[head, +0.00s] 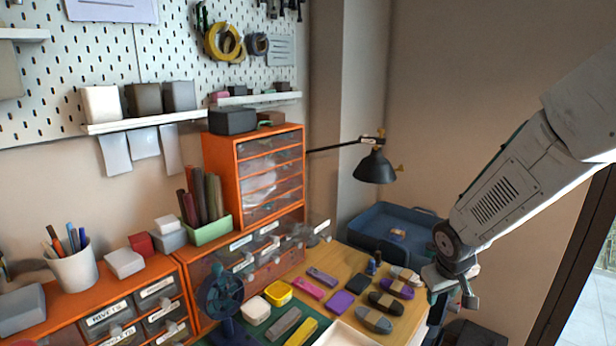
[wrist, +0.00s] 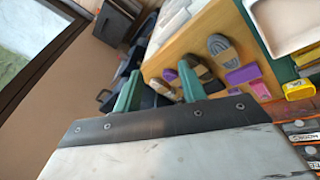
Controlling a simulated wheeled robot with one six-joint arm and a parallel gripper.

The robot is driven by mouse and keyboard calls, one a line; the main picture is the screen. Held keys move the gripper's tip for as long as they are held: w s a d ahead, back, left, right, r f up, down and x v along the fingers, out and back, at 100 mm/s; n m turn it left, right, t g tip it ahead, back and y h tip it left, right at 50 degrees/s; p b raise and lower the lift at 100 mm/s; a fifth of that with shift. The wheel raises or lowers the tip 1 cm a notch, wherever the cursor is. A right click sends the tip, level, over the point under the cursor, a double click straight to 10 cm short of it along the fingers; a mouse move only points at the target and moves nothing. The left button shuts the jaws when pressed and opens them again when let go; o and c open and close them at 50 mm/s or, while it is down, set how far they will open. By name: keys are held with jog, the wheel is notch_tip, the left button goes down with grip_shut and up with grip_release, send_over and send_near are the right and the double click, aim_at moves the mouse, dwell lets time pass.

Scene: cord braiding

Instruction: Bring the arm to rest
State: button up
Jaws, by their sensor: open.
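My white arm (head: 500,195) reaches in from the upper right of the head view and slants down to the left. My gripper (head: 450,290) hangs at its end, by the right edge of the wooden worktop (head: 345,262). In the wrist view the two green fingers of my gripper (wrist: 158,90) stand apart with nothing held between them. Wrapped cord bundles lie on the worktop beyond: a grey one (head: 374,320), a black one (head: 386,303) and a purple one (head: 397,289). The fingertips are hard to make out in the head view.
A blue tray (head: 372,232) stands at the back right under a black lamp (head: 375,166). Orange drawer units (head: 215,160) line the wall to the left, some drawers pulled out. A dark blue fan-like device (head: 222,292) stands in front. A door frame (head: 575,270) is at the right.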

jog(key=s+a+r+m, duration=0.1)
jog(key=s+r, duration=0.5)
jog(key=s, duration=0.3)
jog(key=s+a+r+g+y, duration=0.1)
jog(key=s+a+r, duration=0.1)
jog(key=s+r, duration=0.4)
jog(key=s+a+r+m+g, duration=0.1)
jog(key=s+r, duration=0.5)
jog(key=s, duration=0.8)
jog(key=shift+a+m+y, duration=0.25)
jog(key=shift+m+y, duration=0.05)
jog(key=shift+s, duration=0.1)
jog(key=shift+c, duration=0.5)
jog(key=shift+a, duration=0.1)
